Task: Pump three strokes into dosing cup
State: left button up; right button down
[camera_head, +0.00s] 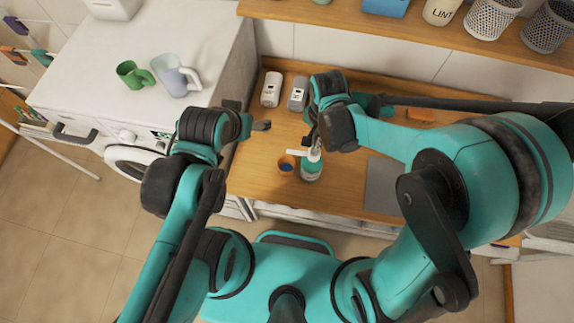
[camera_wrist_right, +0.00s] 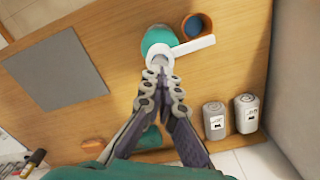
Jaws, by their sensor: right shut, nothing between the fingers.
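A teal pump bottle (camera_head: 311,171) with a white pump head stands on the wooden counter. In the right wrist view its white pump head (camera_wrist_right: 162,60) has a spout pointing right, toward the dosing cup. The orange-brown dosing cup (camera_head: 286,165) with a blue inside stands just beside the bottle; it also shows in the right wrist view (camera_wrist_right: 197,27). My right gripper (camera_wrist_right: 162,76) is shut and empty, its fingertips over the near edge of the pump head; contact cannot be told. My left gripper (camera_head: 264,125) is over the counter's left part, away from the bottle; its opening is unclear.
Two grey-white canisters (camera_head: 271,89) (camera_head: 297,93) stand at the back of the counter. A grey mat (camera_head: 382,186) lies right of the bottle. A green mug (camera_head: 134,75) and a pale jug (camera_head: 176,76) stand on the white washing machine. A shelf (camera_head: 400,35) runs above the counter.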

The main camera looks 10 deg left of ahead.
jog(key=shift+f, duration=0.2)
dwell(0.4)
jog(key=shift+f+b, duration=1.45)
jog(key=shift+b, duration=0.15)
jog(key=shift+r, duration=0.2)
jog(key=shift+r+p, duration=1.15)
jog(key=shift+r, duration=0.35)
jog(key=shift+f, duration=0.15)
